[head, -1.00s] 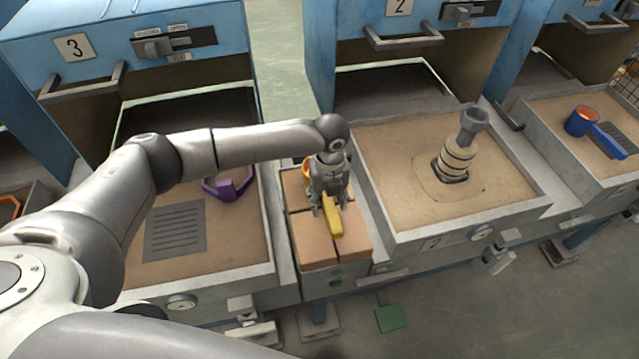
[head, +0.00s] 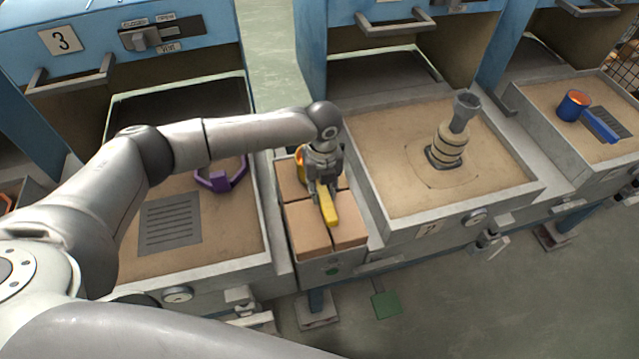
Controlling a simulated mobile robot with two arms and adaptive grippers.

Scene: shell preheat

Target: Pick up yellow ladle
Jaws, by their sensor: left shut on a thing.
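The yellow ladle (head: 328,208) is over the tan blocks (head: 307,229) between two sand trays. Its yellow handle points toward the front. Part of its bowl, with an orange inside, shows behind my left gripper (head: 322,190). My left gripper points down and is shut on the ladle's handle. The gripper hides the middle of the ladle. I cannot tell whether the ladle touches the blocks. My right gripper is not in view.
A blue ladle (head: 588,115) lies in the right tray. Blue cabinets stand behind.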

